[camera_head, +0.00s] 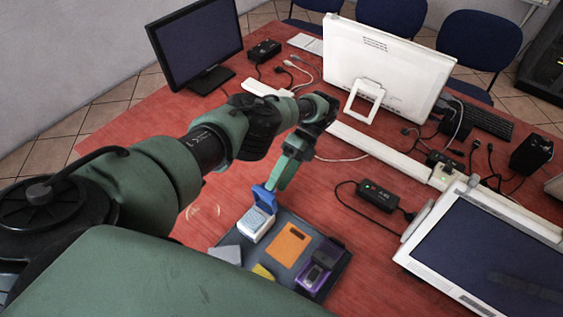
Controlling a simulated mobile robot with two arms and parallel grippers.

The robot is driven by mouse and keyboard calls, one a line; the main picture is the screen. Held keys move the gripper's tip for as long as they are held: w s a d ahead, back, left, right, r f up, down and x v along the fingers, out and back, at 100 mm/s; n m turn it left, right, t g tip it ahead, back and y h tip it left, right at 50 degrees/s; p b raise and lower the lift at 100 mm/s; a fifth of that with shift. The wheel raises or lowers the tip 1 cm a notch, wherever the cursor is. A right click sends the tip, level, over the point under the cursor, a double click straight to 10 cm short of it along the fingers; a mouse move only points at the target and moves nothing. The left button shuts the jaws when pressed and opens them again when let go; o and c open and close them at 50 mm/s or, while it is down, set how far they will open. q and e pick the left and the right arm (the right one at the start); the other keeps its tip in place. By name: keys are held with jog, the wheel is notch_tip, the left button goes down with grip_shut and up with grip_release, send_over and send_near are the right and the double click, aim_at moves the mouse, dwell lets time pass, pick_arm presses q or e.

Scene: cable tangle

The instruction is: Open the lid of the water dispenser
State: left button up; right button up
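A small white container with a blue lid, which looks like the water dispenser (254,225), stands on a dark tray (331,288) at the front of the red table. Its blue lid (264,199) appears tilted up at the far side of the white body. My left gripper (282,186) reaches in from the left and points down, just above and right of the lid. Its fingers are seen nearly side-on, so their gap does not show. I cannot tell whether they touch the lid. My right gripper is not in view.
The tray also holds an orange flat piece (290,244), a purple box (312,278), a grey piece (227,254) and a yellow piece (263,272). Monitors (388,68), cables and a black adapter (377,195) lie beyond. Bare red table lies right of the tray.

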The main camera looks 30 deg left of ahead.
pick_arm(q)
jog(key=shift+s+d+f, duration=0.15)
jog(key=shift+f, duration=0.3)
notch_tip(320, 180, up, 21)
jog(key=p, duration=0.6)
